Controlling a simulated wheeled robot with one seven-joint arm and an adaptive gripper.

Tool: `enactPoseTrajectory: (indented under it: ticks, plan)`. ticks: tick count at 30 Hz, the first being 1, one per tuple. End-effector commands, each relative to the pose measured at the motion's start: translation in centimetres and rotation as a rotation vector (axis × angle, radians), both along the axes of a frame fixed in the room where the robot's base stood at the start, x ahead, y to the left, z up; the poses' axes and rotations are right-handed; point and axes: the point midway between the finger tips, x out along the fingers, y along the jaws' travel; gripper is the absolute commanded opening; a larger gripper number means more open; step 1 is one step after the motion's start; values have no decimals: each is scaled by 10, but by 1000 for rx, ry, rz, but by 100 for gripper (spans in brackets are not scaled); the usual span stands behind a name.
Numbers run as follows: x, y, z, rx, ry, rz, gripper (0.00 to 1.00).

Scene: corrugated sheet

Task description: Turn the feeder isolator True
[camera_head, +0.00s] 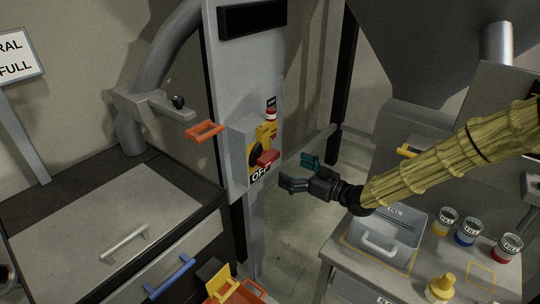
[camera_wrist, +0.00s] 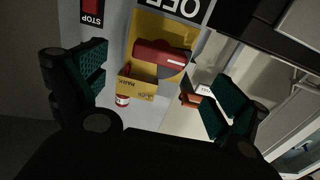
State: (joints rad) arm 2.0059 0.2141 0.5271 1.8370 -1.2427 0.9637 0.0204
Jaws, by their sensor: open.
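In the wrist view the red handle (camera_wrist: 160,56) lies against the yellow plate (camera_wrist: 178,26), ahead of and between the open green-padded fingers (camera_wrist: 155,95). The "OFF" label (camera_wrist: 180,8) shows upside down there. Whether the fingers are level with the handle in depth I cannot tell.
A red-and-white cylinder (camera_head: 271,115) sits above the yellow plate. An orange handle (camera_head: 205,131) juts out left of the column. Open floor lies between column and bench.

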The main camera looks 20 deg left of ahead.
Motion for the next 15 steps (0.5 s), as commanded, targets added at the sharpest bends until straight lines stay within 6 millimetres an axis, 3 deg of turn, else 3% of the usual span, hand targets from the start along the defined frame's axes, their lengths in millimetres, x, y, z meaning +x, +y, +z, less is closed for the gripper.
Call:
enactPoseTrajectory:
  ticks: [15]
  plan:
    - [27,75,2,-1,-1,2,97]
